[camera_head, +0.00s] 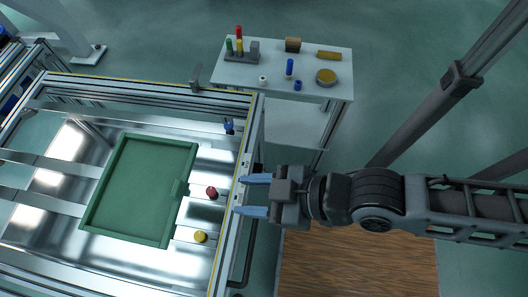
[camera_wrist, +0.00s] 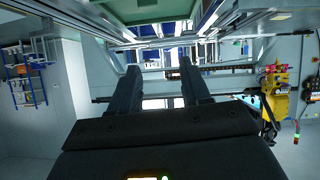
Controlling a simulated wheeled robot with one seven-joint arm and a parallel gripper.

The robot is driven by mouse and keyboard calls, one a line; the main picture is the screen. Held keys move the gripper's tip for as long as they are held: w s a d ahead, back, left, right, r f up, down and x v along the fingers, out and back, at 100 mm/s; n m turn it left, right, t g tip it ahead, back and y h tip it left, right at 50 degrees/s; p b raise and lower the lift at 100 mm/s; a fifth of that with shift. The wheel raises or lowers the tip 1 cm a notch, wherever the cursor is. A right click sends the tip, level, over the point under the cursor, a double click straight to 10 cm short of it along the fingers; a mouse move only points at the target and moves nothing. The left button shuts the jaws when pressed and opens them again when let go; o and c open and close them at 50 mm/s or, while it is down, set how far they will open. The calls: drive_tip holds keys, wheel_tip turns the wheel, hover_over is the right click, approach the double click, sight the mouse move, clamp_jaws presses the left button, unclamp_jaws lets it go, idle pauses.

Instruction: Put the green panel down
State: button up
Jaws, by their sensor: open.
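The green panel (camera_head: 137,188) lies flat on the metal fixture (camera_head: 38,220) at the left of the head view.
A red knob (camera_head: 211,193), a yellow knob (camera_head: 201,237) and a blue clamp (camera_head: 229,126) sit between the panel and the fixture's right rail. A small white table (camera_head: 283,75) with pegs, blocks and a round tin stands behind. Wooden flooring (camera_head: 358,262) lies below my arm.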

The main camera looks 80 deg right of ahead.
drive_tip(key=s+d+r+t, duration=0.2)
drive_tip(key=s+r, duration=0.3)
drive_tip(key=r, duration=0.4)
drive_tip(key=shift+d+r+m+t, duration=0.2)
drive_tip(key=shift+d+m+t, duration=0.15)
drive_tip(key=shift+d, duration=0.35)
